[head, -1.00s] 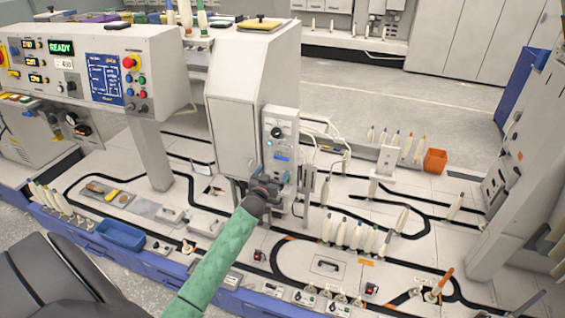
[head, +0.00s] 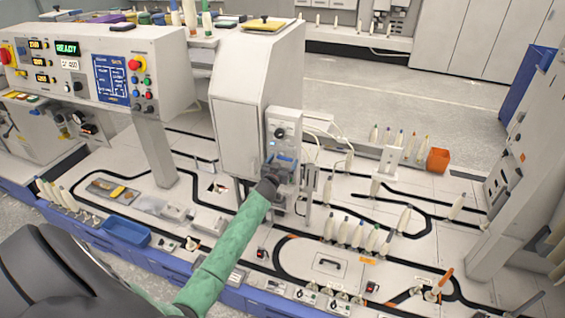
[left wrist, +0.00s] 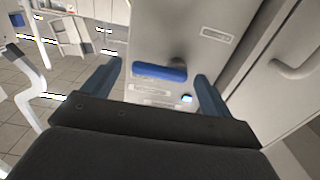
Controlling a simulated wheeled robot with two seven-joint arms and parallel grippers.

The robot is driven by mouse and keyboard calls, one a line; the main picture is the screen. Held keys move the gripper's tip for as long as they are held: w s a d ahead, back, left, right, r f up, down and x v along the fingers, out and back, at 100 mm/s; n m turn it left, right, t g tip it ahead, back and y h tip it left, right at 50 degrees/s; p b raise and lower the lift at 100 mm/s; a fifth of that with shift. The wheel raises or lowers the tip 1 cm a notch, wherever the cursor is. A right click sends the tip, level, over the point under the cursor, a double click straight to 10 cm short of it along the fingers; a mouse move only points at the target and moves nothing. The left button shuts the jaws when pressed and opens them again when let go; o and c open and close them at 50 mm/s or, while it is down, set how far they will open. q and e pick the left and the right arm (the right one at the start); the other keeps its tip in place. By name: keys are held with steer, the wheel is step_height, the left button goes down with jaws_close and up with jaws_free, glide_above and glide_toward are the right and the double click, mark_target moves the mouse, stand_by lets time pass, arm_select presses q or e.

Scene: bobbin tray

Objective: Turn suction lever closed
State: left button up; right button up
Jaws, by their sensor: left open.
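The suction lever is a blue bar (left wrist: 160,72) on the pale front panel of the white machine. It lies roughly level in the left wrist view. In the head view the blue lever (head: 285,157) shows just above my gripper, partly hidden. My left gripper (head: 281,168) is at the lower part of that panel. In the left wrist view my left gripper (left wrist: 158,80) is open, one blue-grey finger on each side of the lever. The lever shows between the fingertips; I cannot tell whether they touch it. My right gripper is not in view.
A round black knob (head: 279,133) sits higher on the panel. A grey door handle (left wrist: 297,60) is to the right in the left wrist view. Several bobbins (head: 357,234) stand right of the machine. A blue tray (head: 126,232) and a control console (head: 100,70) are left.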

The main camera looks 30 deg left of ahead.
arm_select(q)
steer(key=c, duration=1)
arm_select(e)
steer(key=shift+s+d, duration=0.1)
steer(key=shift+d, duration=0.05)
arm_select(q)
steer(key=shift+f, duration=0.1)
steer(key=shift+s+a+f+m+b, duration=0.1)
steer(key=shift+a+f+m+b, duration=0.3)
steer(key=shift+m+b, duration=1.75)
steer(key=shift+s+a+f+m+b, duration=0.1)
steer(key=shift+a+f+m+b, duration=0.3)
steer(key=shift+m, duration=3.5)
steer(key=shift+s+a+f+m+b, duration=0.15)
steer(key=shift+f+m+b, duration=0.65)
steer(key=shift+m, duration=2.25)
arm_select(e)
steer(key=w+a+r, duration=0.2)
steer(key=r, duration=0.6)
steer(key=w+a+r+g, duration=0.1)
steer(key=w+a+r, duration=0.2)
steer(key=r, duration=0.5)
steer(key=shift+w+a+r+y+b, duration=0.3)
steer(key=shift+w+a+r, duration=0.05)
arm_select(q)
steer(key=shift+r, duration=0.35)
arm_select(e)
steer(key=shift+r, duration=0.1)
